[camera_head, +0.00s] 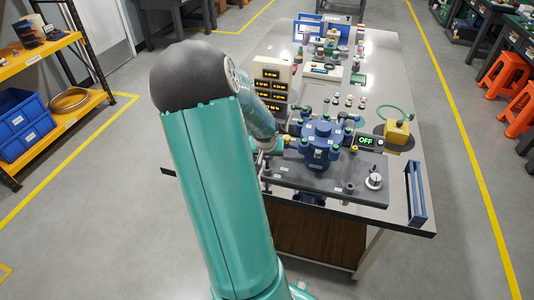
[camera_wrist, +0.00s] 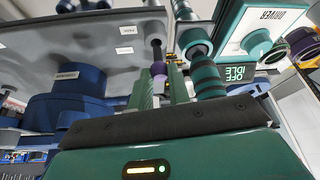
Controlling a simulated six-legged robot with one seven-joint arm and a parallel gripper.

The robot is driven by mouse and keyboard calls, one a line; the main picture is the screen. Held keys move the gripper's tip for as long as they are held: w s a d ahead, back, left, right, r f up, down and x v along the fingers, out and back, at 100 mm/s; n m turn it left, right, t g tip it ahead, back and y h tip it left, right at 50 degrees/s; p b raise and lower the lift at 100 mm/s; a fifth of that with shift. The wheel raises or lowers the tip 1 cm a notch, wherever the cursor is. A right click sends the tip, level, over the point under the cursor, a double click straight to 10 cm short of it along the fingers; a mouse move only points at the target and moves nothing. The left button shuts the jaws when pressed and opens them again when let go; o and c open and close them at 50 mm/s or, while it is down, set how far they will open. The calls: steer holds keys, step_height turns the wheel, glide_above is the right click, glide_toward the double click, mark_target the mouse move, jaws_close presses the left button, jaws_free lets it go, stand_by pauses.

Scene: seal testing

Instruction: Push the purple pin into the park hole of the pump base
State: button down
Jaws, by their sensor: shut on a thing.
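In the wrist view, the purple pin (camera_wrist: 158,70) stands between the two green fingers of my gripper (camera_wrist: 161,82), which are shut on it. A dark cylindrical part (camera_wrist: 156,48) lines up with the pin's far end. I cannot tell whether it belongs to the pin or whether the pin touches the base. The grey pump base (camera_wrist: 90,50) fills the upper left, with small white labels near the pin. In the head view, the pump base (camera_head: 315,179) is a dark plate under the blue pump (camera_head: 322,143). My gripper is at its left end, mostly hidden by my arm. The park hole is not clearly visible.
A teal box labelled DRIVER (camera_wrist: 265,25) and a dark green ribbed cylinder (camera_wrist: 208,80) are close right of my gripper. A stack of displays (camera_head: 271,80) stands behind the base. A blue frame (camera_head: 416,193) and yellow box (camera_head: 397,131) are at right.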

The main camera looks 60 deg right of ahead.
steer(key=shift+f, duration=0.4)
steer(key=shift+f, duration=0.6)
steer(key=shift+f, duration=0.25)
stand_by(0.5)
steer(key=c, duration=1.2)
jaws_free()
steer(key=shift+c, duration=0.2)
steer(key=shift+r, duration=2.55)
